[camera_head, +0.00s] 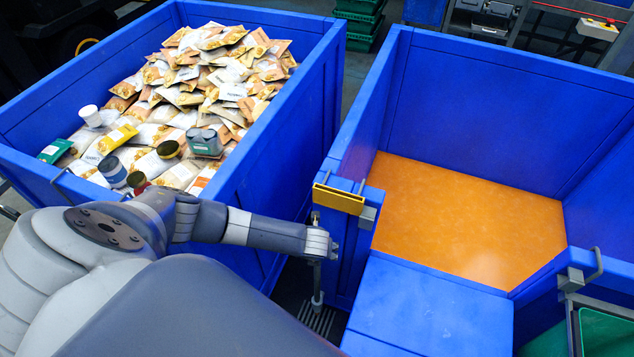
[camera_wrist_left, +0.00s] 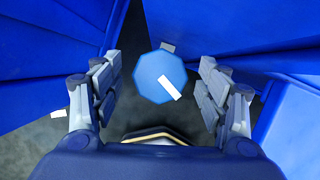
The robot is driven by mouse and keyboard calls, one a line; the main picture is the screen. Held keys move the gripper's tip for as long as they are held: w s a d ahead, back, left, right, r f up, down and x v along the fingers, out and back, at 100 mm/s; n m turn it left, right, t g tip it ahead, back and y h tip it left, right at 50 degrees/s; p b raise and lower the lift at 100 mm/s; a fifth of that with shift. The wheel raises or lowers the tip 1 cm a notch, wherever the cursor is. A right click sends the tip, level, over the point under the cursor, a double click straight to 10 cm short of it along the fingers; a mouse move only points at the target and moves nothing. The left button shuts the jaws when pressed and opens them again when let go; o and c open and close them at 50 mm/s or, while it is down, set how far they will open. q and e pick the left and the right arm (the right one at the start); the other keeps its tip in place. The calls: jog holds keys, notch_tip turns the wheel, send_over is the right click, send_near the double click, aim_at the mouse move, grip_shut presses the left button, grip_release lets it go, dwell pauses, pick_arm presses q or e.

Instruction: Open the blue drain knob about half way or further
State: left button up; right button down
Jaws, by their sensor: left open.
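The blue drain knob (camera_wrist_left: 152,74) shows in the left wrist view as a faceted disc with a white pointer mark slanting to the lower right. My left gripper (camera_wrist_left: 160,88) is open, with one set of fingers left of the knob and one right of it. A gap shows between the knob and the fingers on both sides, so they do not appear to touch it. In the head view my left gripper (camera_head: 320,243) is by the gap between the two blue bins; I cannot make out the knob there. My right gripper is not in view.
A blue bin (camera_head: 292,130) full of food packets stands at the left. A second blue bin (camera_head: 490,90) with an orange floor surface (camera_head: 465,215) stands at the right. A yellow bar (camera_head: 338,200) is on its near left corner. Grey floor shows between them.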

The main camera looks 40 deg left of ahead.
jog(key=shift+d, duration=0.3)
pick_arm(q)
jog(key=c, duration=1.1)
jog(key=shift+o, duration=0.2)
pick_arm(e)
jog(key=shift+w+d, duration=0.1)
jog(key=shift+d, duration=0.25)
